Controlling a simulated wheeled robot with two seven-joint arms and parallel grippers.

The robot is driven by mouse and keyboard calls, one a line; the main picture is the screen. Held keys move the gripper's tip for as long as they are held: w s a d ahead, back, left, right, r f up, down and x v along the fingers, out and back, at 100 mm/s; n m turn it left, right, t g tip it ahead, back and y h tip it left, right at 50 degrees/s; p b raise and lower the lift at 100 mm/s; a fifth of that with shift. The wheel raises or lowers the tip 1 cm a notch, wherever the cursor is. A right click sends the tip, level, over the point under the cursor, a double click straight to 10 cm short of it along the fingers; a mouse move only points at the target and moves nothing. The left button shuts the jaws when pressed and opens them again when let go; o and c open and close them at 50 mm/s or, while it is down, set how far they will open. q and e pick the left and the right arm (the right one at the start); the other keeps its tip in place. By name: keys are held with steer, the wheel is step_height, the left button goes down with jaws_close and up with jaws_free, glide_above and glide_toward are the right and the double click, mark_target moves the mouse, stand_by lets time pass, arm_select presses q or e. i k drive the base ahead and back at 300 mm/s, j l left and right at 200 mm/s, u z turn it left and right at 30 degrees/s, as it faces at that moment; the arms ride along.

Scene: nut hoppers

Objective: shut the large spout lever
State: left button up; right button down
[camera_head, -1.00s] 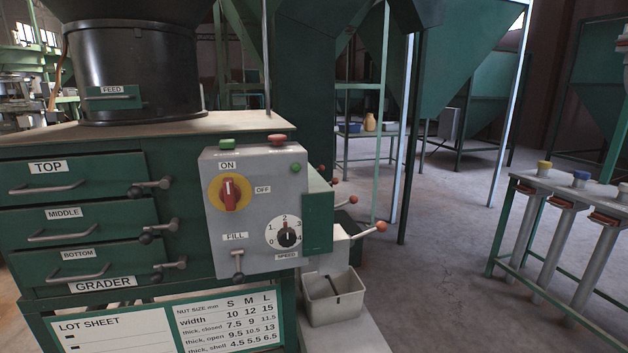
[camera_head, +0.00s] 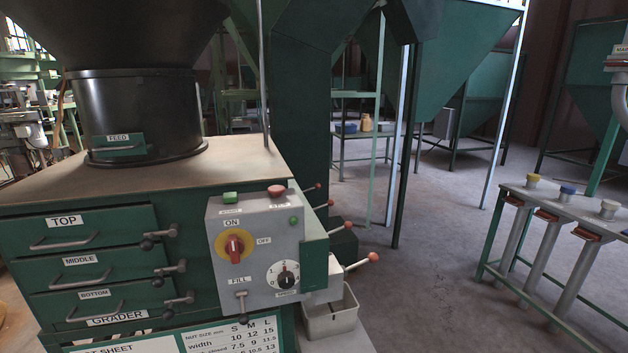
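Several levers with orange-red ball ends stick out from the right side of the green grader cabinet (camera_head: 190,235). The nearest lever (camera_head: 373,257) is the biggest in view and slants up to the right beside a pale spout (camera_head: 334,283). Another lever (camera_head: 347,225) is just behind it, and smaller ones (camera_head: 330,203) are farther back. No label shows which one is the large spout lever. A grey bin (camera_head: 335,317) stands below the nearest spout. Neither of my grippers is in view.
A grey control box (camera_head: 257,255) with knobs is on the cabinet's front right corner. A rack with tubes (camera_head: 560,205) stands at the right. Open concrete floor (camera_head: 425,250) lies between cabinet and rack. A black feed drum (camera_head: 140,115) sits on top.

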mark_target(317, 186)
steer(key=i+l+u, duration=0.45)
steer(key=l+u, duration=0.3)
steer(key=l, duration=0.2)
steer(key=i+l+u, duration=0.15)
steer(key=l+u, duration=0.2)
steer(key=l, duration=0.2)
steer(key=l+u, duration=0.35)
steer(key=l, duration=0.25)
steer(key=l+u, duration=0.4)
steer(key=l, duration=0.2)
steer(key=k+l+u, duration=0.1)
steer(key=l+u, duration=0.25)
steer(key=l, duration=0.25)
steer(key=k+l+u, duration=0.15)
steer(key=l+u, duration=0.25)
steer(key=l, duration=0.15)
steer(key=k+l+u, duration=0.35)
steer(key=l, duration=0.15)
steer(key=i+l, duration=0.05)
steer(key=i, duration=0.05)
